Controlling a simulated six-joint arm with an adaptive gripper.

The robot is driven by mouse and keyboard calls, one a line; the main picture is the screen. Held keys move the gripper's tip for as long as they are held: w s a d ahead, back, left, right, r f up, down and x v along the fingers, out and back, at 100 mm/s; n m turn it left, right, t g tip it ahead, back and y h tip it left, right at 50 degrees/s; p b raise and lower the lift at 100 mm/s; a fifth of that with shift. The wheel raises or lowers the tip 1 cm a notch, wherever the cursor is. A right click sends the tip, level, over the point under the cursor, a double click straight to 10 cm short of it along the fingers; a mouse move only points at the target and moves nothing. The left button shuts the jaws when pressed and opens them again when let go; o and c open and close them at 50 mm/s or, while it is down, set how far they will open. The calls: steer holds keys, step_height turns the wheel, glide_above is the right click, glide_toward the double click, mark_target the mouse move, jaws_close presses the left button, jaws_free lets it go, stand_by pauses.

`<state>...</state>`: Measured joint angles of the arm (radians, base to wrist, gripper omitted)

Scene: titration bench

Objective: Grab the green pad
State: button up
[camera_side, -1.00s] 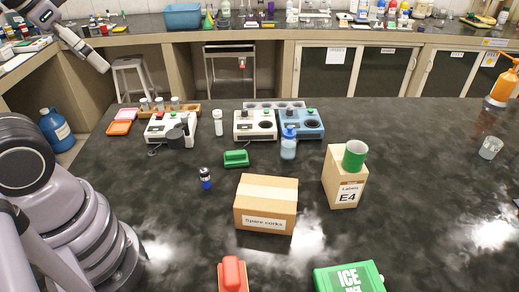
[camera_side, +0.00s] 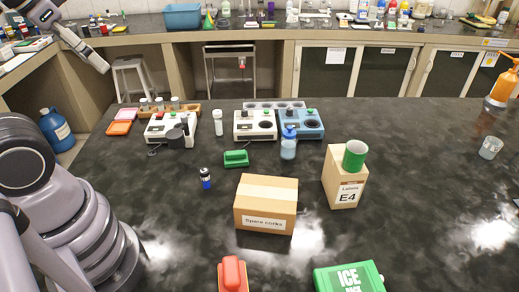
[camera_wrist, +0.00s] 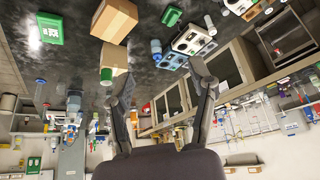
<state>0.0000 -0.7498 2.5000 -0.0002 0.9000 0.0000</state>
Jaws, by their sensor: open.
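The green pad (camera_side: 236,158) is a small green block lying on the dark bench, in front of the white and blue instruments in the side view. It also shows near the top of the wrist view (camera_wrist: 172,16), where the scene appears upside down. My gripper (camera_wrist: 163,82) is open in the wrist view, its two dark fingers spread wide with nothing between them. The pad lies well beyond the fingertips, apart from them.
A Spare corks carton (camera_side: 266,204) sits in front of the pad.

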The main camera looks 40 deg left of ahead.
steer(key=w+d+f+n+g+h, duration=0.2)
steer(key=w+f+n+g+h, duration=0.1)
steer(key=w+f+n+h, duration=0.9)
steer(key=w+a+f+n+t+y, duration=0.2)
steer(key=w+a+f+n+t, duration=0.35)
steer(key=w+f+n, duration=0.4)
steer(key=n+t+y, duration=0.2)
steer(key=n+y, duration=0.1)
steer(key=n, duration=0.5)
glide_toward(236, 152)
steer(key=x, duration=0.4)
steer(key=shift+a, duration=0.15)
steer(key=shift+x, duration=2.7)
steer(key=shift+s, duration=0.1)
jaws_close()
